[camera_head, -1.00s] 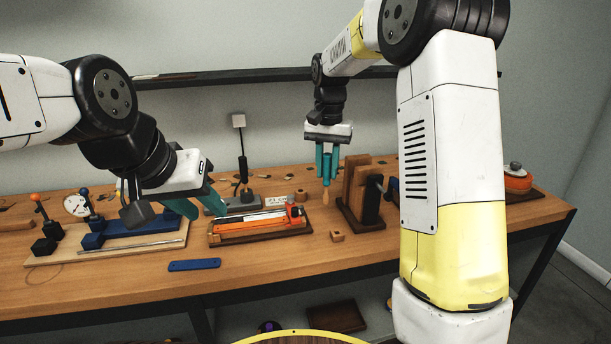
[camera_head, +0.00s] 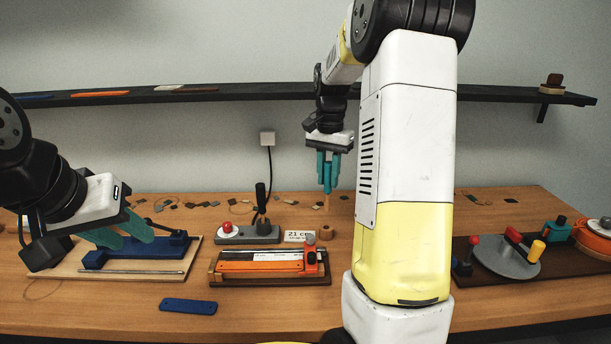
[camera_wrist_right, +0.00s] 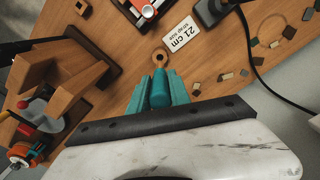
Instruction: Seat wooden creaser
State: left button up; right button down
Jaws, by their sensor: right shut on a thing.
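The wooden creaser shows in the head view as a slim pale wooden tip (camera_head: 328,201) pointing down below my right gripper (camera_head: 328,186). My right gripper is shut on it, and the teal fingers hide most of it. In the right wrist view, a teal cylinder (camera_wrist_right: 160,88) lies between the fingers. A small wooden block with a round hole (camera_head: 326,233) stands on the bench below the tip; it also shows in the right wrist view (camera_wrist_right: 160,56). The tip looks above and apart from it.
A blue fixture on a pale board (camera_head: 186,262), an orange tool on a dark base (camera_head: 268,268) and a "21 cm" card (camera_head: 300,236) surround the block. A wooden clamp stand (camera_wrist_right: 62,88) is in the right wrist view. A blue plate (camera_head: 188,305) lies in front.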

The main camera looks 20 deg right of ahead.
aim_at(327, 202)
jog(key=shift+f, duration=2.3)
jog(key=shift+f, duration=0.15)
jog(key=shift+f, duration=1.75)
jog(key=shift+f, duration=0.1)
jog(key=c, duration=1.1)
grip_release()
